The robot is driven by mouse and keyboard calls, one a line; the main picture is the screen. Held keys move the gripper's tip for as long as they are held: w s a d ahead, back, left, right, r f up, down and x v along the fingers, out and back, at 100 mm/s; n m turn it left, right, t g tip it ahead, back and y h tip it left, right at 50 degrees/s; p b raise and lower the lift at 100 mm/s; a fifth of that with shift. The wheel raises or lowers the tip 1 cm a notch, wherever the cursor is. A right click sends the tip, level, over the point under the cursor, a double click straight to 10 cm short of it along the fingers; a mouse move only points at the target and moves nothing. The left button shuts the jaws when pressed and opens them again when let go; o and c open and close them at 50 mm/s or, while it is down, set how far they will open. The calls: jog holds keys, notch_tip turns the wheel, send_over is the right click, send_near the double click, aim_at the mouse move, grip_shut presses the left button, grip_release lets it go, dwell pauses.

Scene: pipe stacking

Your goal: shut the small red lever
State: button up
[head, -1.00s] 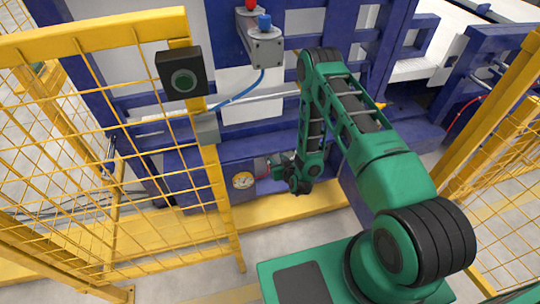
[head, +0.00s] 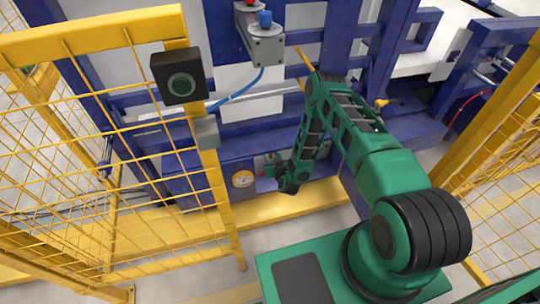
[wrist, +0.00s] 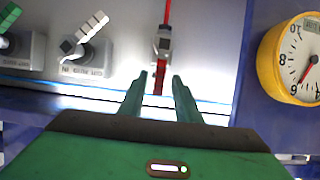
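In the wrist view a small valve with a grey metal body (wrist: 162,42) sits on the pale panel. A thin red strip or tube (wrist: 167,12) runs from it to the top edge. A short red bar (wrist: 158,80), which looks like the small red lever, extends from its lower side. My gripper (wrist: 159,76) is open, with one fingertip on either side of the red bar's end. I cannot tell whether either finger touches it. In the head view my gripper (head: 287,184) is at the low recess, and the lever is too small to make out.
A yellow-rimmed gauge (wrist: 292,62) is right of the valve. Switch boxes with a white-and-black lever (wrist: 84,36) and a green lever (wrist: 8,20) are at left. Yellow mesh fencing (head: 110,150) stands left of my arm.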

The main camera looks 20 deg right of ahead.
jog(key=shift+x, duration=1.2)
grip_shut()
